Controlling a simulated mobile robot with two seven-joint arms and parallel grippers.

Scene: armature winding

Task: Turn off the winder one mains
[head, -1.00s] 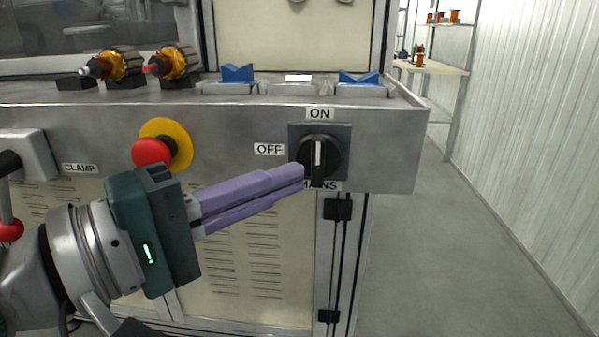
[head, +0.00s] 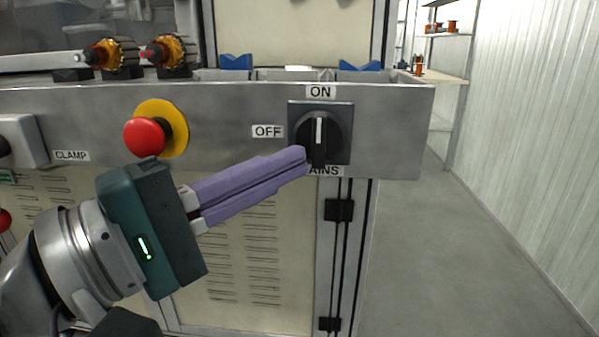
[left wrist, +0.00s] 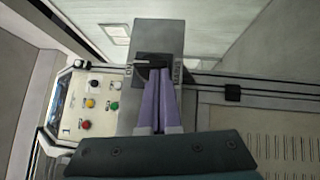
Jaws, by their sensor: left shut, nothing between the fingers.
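The mains switch (head: 318,139) is a black rotary knob on a dark square plate at the right end of the grey front panel. Its white mark stands upright, pointing at the ON label (head: 320,92); the OFF label (head: 267,131) is to its left. My left gripper (head: 303,160) is shut and empty, its purple fingers side by side. Their tips are at the knob's lower left; I cannot tell if they touch it. In the left wrist view the fingertips (left wrist: 160,72) reach the switch plate (left wrist: 147,60) and partly hide the knob. My right gripper is not in view.
A red emergency button (head: 146,137) on a yellow disc sits left of the switch, above my gripper. A clamp lever box (head: 22,141) is at the far left. Wound armatures (head: 172,52) and blue V-blocks (head: 236,62) stand on top. The floor to the right is clear.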

